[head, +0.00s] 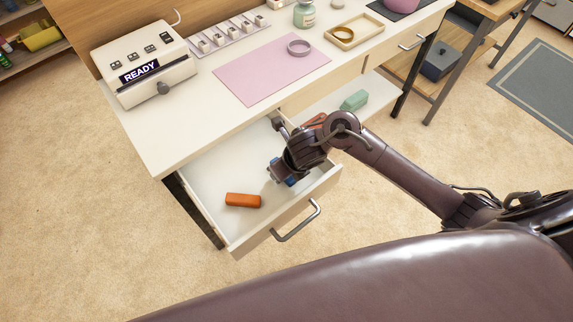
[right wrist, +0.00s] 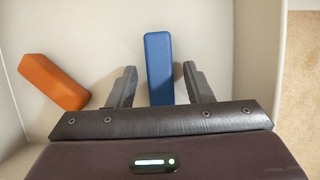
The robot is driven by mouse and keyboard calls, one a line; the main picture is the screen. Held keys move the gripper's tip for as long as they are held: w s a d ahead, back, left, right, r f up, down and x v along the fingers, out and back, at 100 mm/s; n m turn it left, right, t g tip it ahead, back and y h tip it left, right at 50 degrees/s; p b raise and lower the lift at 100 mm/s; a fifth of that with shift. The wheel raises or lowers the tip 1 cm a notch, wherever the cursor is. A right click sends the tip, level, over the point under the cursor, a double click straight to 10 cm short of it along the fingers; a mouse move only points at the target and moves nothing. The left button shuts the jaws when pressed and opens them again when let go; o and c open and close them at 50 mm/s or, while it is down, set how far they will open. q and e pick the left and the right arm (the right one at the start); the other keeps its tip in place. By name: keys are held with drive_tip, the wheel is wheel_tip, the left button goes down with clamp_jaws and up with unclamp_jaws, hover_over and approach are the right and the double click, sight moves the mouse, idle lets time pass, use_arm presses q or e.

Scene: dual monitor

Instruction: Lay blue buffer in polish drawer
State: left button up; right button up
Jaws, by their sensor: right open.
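The blue buffer (head: 290,181) is in the open drawer (head: 222,172), largely hidden by my right gripper (head: 281,173) in the head view. In the right wrist view the blue buffer (right wrist: 158,62) appears to lie flat on the pale drawer floor (right wrist: 95,25). It lies lengthwise between the two spread fingers of my right gripper (right wrist: 159,72). A gap shows on both sides, wider on the left, so the jaws are open around it. My left gripper is not in view.
An orange block (head: 243,200) lies in the same drawer, left of my gripper; it also shows in the right wrist view (right wrist: 54,82). A second open drawer holds a green block (head: 354,100) and a red one (head: 315,119). The desktop (head: 175,130) overhangs behind.

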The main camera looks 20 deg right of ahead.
drive_tip(key=p+v, duration=0.1)
drive_tip(key=v, duration=0.2)
drive_tip(key=p+v, duration=0.2)
drive_tip(key=v, duration=0.1)
drive_tip(key=shift+w+r, duration=0.1)
drive_tip(key=shift+w, duration=0.1)
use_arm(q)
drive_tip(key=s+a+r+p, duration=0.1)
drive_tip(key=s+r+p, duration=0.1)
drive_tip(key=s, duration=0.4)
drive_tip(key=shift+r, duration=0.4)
use_arm(e)
drive_tip(key=v, duration=0.6)
drive_tip(key=shift+s, duration=0.15)
